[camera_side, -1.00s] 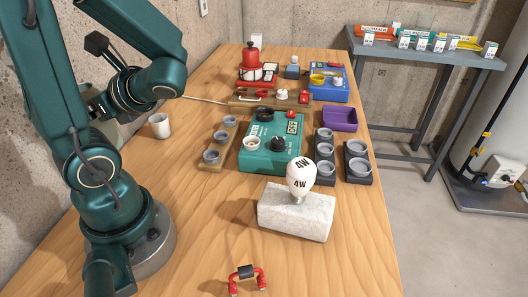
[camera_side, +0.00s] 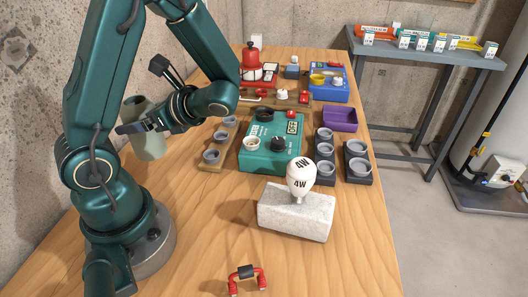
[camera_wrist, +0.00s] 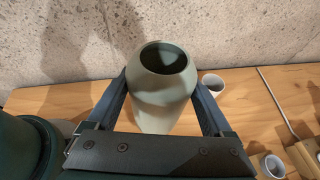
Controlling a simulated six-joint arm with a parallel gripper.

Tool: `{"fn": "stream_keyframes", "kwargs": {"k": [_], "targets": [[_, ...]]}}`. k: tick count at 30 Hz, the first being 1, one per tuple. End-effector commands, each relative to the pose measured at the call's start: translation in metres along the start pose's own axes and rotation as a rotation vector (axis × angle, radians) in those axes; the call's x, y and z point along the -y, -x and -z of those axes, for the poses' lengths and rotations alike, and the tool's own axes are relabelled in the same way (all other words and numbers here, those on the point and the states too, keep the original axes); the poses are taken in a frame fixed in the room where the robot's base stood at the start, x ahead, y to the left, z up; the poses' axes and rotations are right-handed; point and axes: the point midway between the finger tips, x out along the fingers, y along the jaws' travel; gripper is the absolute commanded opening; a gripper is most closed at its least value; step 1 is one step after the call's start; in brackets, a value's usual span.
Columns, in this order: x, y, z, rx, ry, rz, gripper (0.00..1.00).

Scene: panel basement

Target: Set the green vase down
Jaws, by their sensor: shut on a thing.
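The green vase (camera_side: 151,146) is a pale grey-green, round-shouldered vase with a dark open mouth. It stands roughly upright at the left of the table near the concrete wall in the side view. My gripper (camera_side: 140,127) is shut on it. In the wrist view the vase (camera_wrist: 162,100) sits between the two dark fingers of my gripper (camera_wrist: 163,88), one on each side, mouth toward the camera. Its base is hidden in the wrist view, and I cannot tell whether it touches the table.
A white cup (camera_wrist: 212,85) stands close to the vase's right in the wrist view. A wooden holder with grey cups (camera_side: 219,143) and a teal box (camera_side: 270,155) lie to the right in the side view.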

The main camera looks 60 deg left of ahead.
Motion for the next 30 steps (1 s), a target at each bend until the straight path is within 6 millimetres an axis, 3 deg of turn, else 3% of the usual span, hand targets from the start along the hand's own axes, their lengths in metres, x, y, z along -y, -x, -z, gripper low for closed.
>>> {"fn": "stream_keyframes", "kwargs": {"k": [7, 11, 21, 30], "targets": [[0.020, 0.009, 0.020, 0.003, -0.001, 0.000, 0.02], [0.022, 0.009, 0.025, 0.004, -0.002, -0.001, 0.02], [0.022, -0.004, 0.057, 0.003, -0.003, -0.001, 0.02], [0.022, -0.005, 0.059, 0.002, 0.000, 0.000, 0.02]]}}
